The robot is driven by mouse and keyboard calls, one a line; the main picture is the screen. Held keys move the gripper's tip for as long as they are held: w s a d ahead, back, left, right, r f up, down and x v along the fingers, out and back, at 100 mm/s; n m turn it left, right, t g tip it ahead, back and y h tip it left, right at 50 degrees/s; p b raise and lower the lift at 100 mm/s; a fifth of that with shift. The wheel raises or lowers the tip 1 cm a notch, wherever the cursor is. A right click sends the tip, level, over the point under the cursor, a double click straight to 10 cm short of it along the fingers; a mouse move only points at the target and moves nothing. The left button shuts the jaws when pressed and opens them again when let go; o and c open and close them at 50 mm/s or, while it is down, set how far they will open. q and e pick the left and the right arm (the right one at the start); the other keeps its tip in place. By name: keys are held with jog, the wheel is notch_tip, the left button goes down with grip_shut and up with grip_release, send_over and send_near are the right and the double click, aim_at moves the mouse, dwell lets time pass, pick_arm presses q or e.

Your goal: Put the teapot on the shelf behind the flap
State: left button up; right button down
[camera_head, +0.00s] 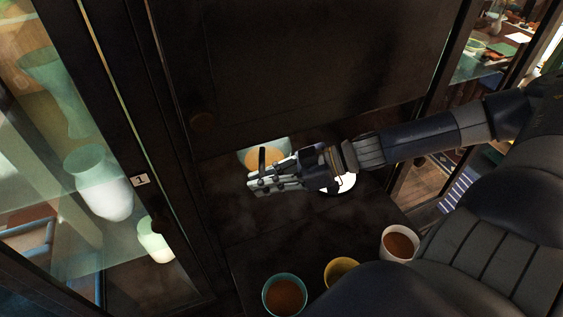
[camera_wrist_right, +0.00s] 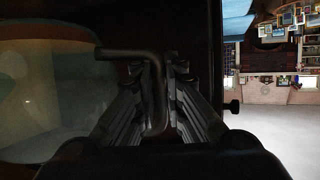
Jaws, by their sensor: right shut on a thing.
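My right gripper (camera_head: 262,172) reaches in from the right, in front of the dark cabinet. It is shut on a dark bent handle, which shows between the fingers in the right wrist view (camera_wrist_right: 155,85). A pale teal, open-topped vessel with orange-brown inside (camera_head: 265,152), seemingly the teapot, is just behind the fingers and partly hidden by them. A large pale rounded body (camera_wrist_right: 45,90) fills the left of the wrist view. My left gripper is not in view.
A teal-rimmed cup (camera_head: 285,295), a yellow cup (camera_head: 340,270) and a white cup (camera_head: 400,243) stand near the front of the dark surface (camera_head: 270,235). A white round thing (camera_head: 342,184) is partly under my gripper. A glass door with pale vases (camera_head: 100,185) is at left.

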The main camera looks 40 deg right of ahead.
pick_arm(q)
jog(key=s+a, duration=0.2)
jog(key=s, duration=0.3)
pick_arm(e)
jog(key=f+b, duration=0.1)
jog(key=f, duration=0.1)
jog(key=f+b, duration=0.1)
jog(key=f, duration=0.1)
jog(key=f+b, duration=0.2)
jog(key=shift+s+a, duration=0.2)
jog(key=shift+s, duration=0.05)
notch_tip(320, 180, down, 4)
jog(key=b, duration=0.3)
jog(key=shift+r+b, duration=0.2)
jog(key=shift+b, duration=0.2)
jog(key=shift+r, duration=0.1)
jog(key=c, duration=1.7)
grip_release()
jog(key=shift+s+f, duration=0.1)
jog(key=shift+f, duration=0.1)
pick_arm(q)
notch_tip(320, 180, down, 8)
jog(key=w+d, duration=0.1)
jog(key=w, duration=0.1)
pick_arm(e)
jog(key=shift+o, duration=0.2)
